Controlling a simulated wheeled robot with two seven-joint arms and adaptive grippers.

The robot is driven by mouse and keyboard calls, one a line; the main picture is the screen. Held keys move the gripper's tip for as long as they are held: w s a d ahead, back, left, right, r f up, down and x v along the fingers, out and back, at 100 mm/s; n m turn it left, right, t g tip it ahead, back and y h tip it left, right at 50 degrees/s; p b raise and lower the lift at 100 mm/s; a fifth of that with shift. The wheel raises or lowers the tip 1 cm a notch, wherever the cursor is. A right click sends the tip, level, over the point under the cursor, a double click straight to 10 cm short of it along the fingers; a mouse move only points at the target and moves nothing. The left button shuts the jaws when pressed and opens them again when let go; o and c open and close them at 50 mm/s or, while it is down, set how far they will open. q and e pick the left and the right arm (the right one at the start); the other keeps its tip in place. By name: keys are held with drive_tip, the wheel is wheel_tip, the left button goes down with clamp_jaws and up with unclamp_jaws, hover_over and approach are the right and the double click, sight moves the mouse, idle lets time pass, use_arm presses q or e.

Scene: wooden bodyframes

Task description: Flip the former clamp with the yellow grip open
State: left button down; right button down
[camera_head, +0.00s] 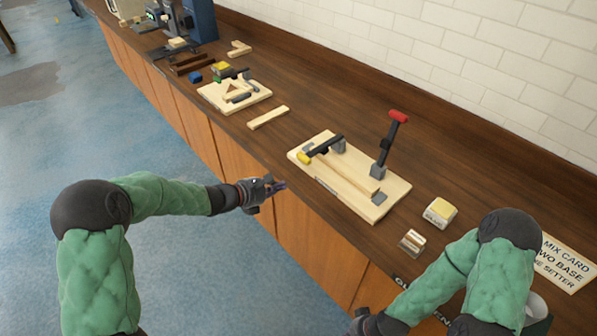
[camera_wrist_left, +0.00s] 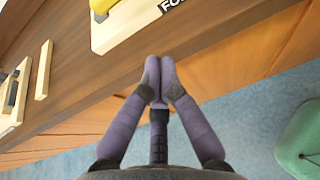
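The wooden board (camera_head: 372,205) lies on the bench. The clamp with the yellow grip (camera_head: 304,158) is at the board's left end, its dark lever (camera_head: 325,146) lying low across the board. A second clamp with a red grip (camera_head: 398,116) stands upright at the back right. A wooden strip lies between them. My left gripper (camera_head: 280,186) is off the bench's front edge, left of and below the board, apart from the clamp. Its fingertips meet and hold nothing in the left wrist view (camera_wrist_left: 159,72). The yellow grip is partly cut off there (camera_wrist_left: 102,5). My right gripper (camera_head: 362,324) is mostly cut off.
A yellow-topped block (camera_head: 440,211) and a small metallic piece (camera_head: 412,242) sit right of the board. A loose wooden strip (camera_head: 268,117) and a second board (camera_head: 212,97) with parts lie to the left. A printed card (camera_head: 566,262) is at the right. The wall runs behind.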

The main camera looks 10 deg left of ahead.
use_arm(q)
drive_tip(key=r, duration=0.1)
drive_tip(key=w+r, duration=0.1)
drive_tip(key=a+n+t, duration=0.1)
drive_tip(key=shift+w+r, duration=0.25)
drive_tip(key=shift+r, duration=0.15)
drive_tip(key=b+x, duration=0.2)
drive_tip(key=x, duration=0.8)
drive_tip(key=shift+r, duration=0.1)
